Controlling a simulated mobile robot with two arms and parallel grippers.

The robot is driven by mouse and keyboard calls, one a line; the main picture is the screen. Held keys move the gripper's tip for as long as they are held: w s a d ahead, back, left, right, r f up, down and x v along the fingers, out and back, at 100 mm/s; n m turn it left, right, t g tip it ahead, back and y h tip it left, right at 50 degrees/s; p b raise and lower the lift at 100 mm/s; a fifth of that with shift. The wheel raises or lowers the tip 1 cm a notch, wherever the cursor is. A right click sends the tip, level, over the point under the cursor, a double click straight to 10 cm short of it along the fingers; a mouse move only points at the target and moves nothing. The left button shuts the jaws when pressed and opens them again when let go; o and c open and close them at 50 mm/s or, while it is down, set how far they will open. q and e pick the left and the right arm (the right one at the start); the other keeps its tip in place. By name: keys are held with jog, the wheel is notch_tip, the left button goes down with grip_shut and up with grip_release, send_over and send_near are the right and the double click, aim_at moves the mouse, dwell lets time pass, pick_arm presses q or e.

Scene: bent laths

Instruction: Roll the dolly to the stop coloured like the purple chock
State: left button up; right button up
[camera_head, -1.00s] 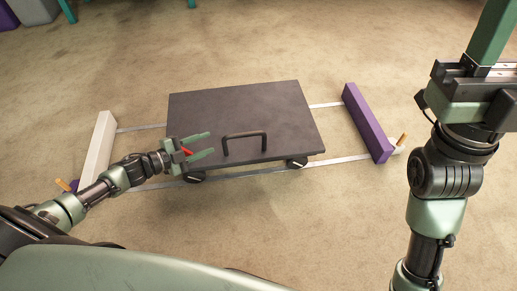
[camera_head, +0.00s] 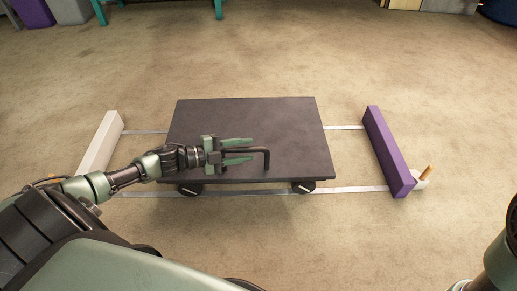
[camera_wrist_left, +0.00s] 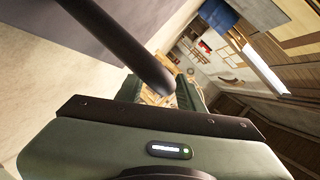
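The flat dark dolly (camera_head: 210,115) stands on two pale rails between a white stop (camera_head: 101,140) on the left and a purple stop (camera_head: 388,150) on the right, with a gap to each. Its black handle (camera_head: 267,160) rises at the near edge. My left gripper (camera_head: 252,151) is at the handle, fingers apart and pointing right, covering its left part. In the left wrist view the handle bar (camera_wrist_left: 125,45) runs down to between the open fingers (camera_wrist_left: 160,92); contact is unclear. The purple chock cannot be made out now.
A small white block with an orange peg (camera_head: 427,174) sits beside the near end of the purple stop. The carpet around the rails is clear. Teal legs (camera_head: 218,10) and grey and purple boxes (camera_head: 70,10) stand at the back.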

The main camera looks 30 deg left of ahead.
pick_arm(q)
jog(key=shift+w+d+f, duration=0.1)
jog(key=shift+w+d, duration=0.15)
jog(key=shift+w, duration=0.05)
grip_shut()
dwell(1.3)
